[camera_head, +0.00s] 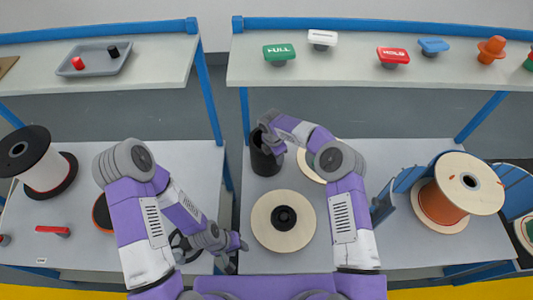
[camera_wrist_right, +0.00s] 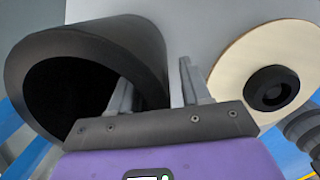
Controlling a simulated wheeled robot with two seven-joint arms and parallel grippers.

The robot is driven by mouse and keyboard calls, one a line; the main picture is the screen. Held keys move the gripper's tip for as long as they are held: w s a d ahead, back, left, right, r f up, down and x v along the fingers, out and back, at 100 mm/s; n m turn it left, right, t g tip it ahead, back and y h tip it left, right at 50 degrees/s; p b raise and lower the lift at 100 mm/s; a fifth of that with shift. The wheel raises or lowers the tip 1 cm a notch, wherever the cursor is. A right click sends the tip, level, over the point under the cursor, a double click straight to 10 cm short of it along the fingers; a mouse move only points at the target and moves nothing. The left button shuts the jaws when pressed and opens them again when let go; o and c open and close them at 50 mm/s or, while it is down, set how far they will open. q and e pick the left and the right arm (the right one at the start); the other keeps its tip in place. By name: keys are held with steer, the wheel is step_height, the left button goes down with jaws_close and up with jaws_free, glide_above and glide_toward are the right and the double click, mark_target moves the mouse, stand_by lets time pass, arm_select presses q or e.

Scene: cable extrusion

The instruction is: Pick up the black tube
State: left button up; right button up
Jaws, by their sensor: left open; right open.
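The black tube (camera_head: 264,158) stands on the right-hand table near its left edge, its open end up. In the right wrist view the tube (camera_wrist_right: 140,45) fills the left side. My right gripper (camera_head: 275,143) is open at the tube's top. In the right wrist view one finger of my right gripper (camera_wrist_right: 155,92) overlaps the tube's rim and the other is outside, to the right. The tube's wall shows between them; contact cannot be told. My left gripper (camera_head: 240,255) is open and empty, low near the gap between the tables.
An orange cable spool (camera_head: 438,205) stands at the right. A shelf (camera_head: 350,72) with coloured signs is behind. A white-and-black spool (camera_head: 40,175) stands left.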

steer(key=shift+f, duration=0.1)
steer(key=shift+c, duration=0.4)
jaws_close()
